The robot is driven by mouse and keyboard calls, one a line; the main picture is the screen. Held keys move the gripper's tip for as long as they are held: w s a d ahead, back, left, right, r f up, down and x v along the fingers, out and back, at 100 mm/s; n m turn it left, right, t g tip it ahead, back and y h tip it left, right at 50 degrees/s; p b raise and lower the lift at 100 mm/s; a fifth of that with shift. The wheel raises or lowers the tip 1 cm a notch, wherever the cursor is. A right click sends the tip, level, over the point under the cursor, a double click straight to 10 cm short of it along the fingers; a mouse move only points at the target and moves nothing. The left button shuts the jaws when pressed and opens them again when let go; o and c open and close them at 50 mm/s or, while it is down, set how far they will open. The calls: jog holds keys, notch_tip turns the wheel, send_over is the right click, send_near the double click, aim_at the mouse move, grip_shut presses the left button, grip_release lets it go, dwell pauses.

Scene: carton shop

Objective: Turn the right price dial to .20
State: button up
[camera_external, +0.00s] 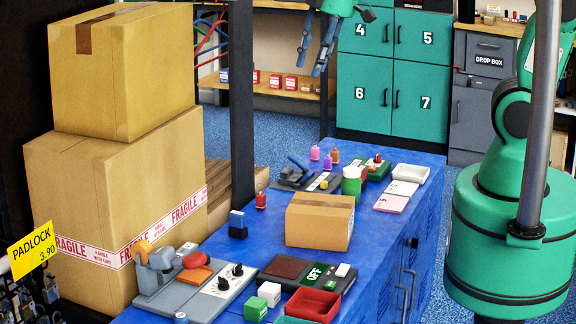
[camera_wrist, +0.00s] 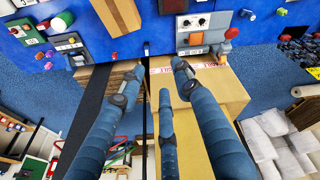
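Two small black dials, the left one (camera_external: 223,284) and the right one (camera_external: 238,270), sit on the white panel of a grey device at the near left of the blue counter. Their settings are too small to read. In the wrist view the two dials, one (camera_wrist: 185,22) and the other (camera_wrist: 202,20), show near the top edge. My gripper (camera_external: 311,58) hangs high at the top of the external view, well away from the dials. In the wrist view my gripper (camera_wrist: 155,80) has its blue fingers spread, with nothing held between them.
A small carton (camera_external: 320,222) stands mid-counter. Large stacked cartons (camera_external: 110,200) and a dark post (camera_external: 241,100) stand at left.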

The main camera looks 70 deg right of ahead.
jog(key=w+a+f+n+g, duration=0.2)
jog(key=w+a+f+n, duration=0.4)
jog(key=w+f, duration=0.55)
jog(key=n+g, duration=0.1)
jog(key=n, duration=0.4)
send_over(238, 269)
notch_tip(238, 269, down, 20)
jog(key=shift+w+d, duration=0.4)
jog(key=shift+w, duration=0.05)
notch_tip(238, 269, down, 14)
jog(key=shift+r+b, duration=0.15)
jog(key=shift+b, duration=0.85)
jog(key=shift+c, duration=0.5)
grip_shut()
